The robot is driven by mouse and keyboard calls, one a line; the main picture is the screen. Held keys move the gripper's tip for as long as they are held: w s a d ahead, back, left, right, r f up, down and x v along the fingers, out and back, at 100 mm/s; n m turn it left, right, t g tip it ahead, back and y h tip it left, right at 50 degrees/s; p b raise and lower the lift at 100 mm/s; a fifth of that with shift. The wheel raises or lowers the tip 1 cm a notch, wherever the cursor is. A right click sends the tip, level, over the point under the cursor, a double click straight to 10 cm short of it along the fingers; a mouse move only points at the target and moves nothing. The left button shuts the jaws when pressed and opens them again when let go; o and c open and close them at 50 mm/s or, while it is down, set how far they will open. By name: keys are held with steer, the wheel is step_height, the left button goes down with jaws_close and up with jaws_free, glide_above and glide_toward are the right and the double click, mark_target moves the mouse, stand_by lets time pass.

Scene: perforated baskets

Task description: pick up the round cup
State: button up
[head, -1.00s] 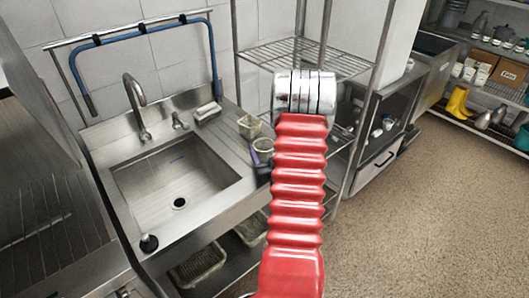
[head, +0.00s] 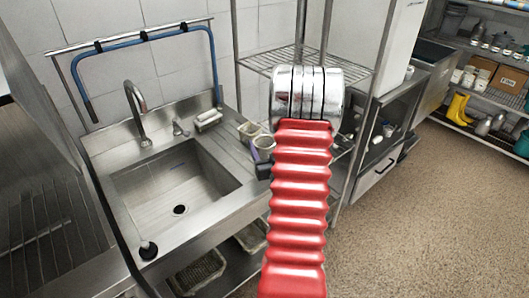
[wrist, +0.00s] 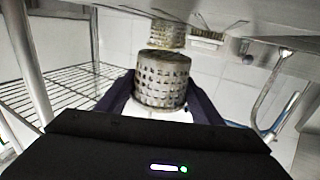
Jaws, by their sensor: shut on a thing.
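The round cup is a perforated metal basket, seen at close range in the wrist view (wrist: 162,82) with its mesh side facing the camera. It also shows in the head view (head: 264,142), just left of my arm, by the right end of the sink counter. My gripper (wrist: 162,98) has its dark fingers on both sides of the cup and is shut on it. In the head view my gripper (head: 264,170) is small and partly hidden by my red arm. Whether the cup's base touches the counter is hard to tell.
A second perforated basket (head: 247,130) stands close behind the cup; it also shows in the wrist view (wrist: 167,33). The sink (head: 175,185) with its faucet (head: 137,97) is at the left. A wire shelf rack (head: 310,60) stands behind my arm.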

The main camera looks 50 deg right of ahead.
steer(key=shift+r, duration=2.7)
steer(key=shift+s+d+f+m+g+h, duration=0.15)
steer(key=shift+s+g+h, duration=0.1)
steer(key=shift+s, duration=0.1)
steer(key=shift+s+d+f+m+g+h, duration=0.15)
steer(key=shift+s+g, duration=0.1)
steer(key=shift+s, duration=0.1)
steer(key=w+a+r+n+t+y, duration=0.1)
steer(key=w+a, duration=0.5)
steer(key=a, duration=1)
steer(key=w+a+r+n+t+y, duration=0.1)
steer(key=w+a+n+y, duration=0.3)
steer(key=a, duration=1.2)
steer(key=w+a+r+n+t+y, duration=0.1)
steer(key=w+a+y, duration=0.5)
steer(key=a, duration=1)
steer(key=shift+w+a+r+n+t, duration=0.4)
steer(key=shift+w+n+t, duration=0.3)
steer(key=shift+w, duration=0.4)
steer(key=shift+d, duration=0.1)
